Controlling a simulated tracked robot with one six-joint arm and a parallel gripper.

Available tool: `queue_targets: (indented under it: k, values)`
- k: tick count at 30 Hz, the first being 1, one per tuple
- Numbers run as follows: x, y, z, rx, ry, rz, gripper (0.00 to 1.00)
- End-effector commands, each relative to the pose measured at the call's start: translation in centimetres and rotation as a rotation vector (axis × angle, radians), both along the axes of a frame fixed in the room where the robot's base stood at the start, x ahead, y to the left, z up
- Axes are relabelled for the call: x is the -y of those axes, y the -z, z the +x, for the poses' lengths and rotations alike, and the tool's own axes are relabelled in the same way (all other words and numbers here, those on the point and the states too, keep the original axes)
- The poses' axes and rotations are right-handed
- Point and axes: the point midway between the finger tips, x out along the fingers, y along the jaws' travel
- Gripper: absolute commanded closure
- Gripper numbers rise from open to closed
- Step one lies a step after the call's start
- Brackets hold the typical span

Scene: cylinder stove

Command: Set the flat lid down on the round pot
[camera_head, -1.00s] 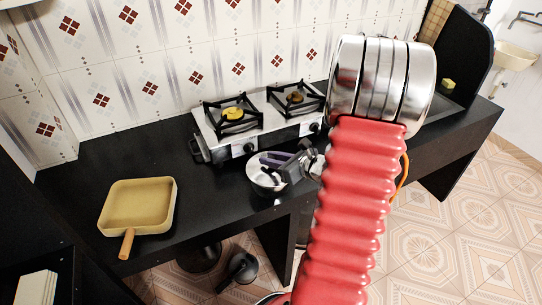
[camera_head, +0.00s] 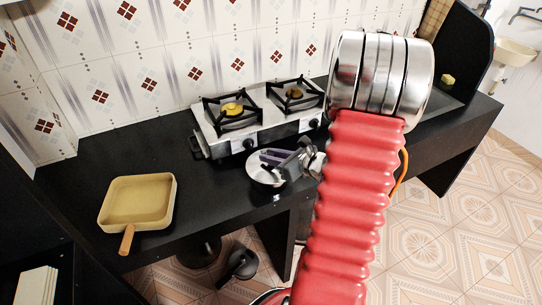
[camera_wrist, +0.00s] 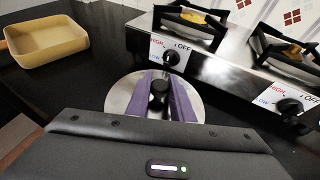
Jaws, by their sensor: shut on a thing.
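The flat lid (camera_head: 258,174) is a shiny silver disc with a dark knob, over the black counter in front of the stove. It also shows in the wrist view (camera_wrist: 122,92). My gripper (camera_head: 275,157) is shut on the lid's knob, with a purple finger on each side of it in the wrist view (camera_wrist: 159,88). The lid looks nearly level and seems slightly above the counter, but the gap is hard to judge. I cannot make out the round pot in either view; it may be hidden by the lid or my arm.
A two-burner stove (camera_head: 225,143) stands right behind the lid, its knobs facing forward. A square yellow pan (camera_head: 140,203) sits at the counter's left, with clear black counter (camera_head: 205,190) between. A dark round-ended item (camera_head: 242,264) is below the counter edge.

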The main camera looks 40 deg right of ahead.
Motion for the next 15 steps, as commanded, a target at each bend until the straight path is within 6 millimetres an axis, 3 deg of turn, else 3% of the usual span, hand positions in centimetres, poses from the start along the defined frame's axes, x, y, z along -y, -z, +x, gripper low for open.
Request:
queue_targets:
  k: [7, 8, 15]
  values:
    - [0.01, 0.21, 0.00, 0.000, 0.000, 0.001, 1.00]
    - [0.01, 0.20, 0.01, 0.000, 0.000, 0.000, 0.77]
    - [-0.11, 0.20, 0.05, 0.000, -0.001, 0.000, 0.60]
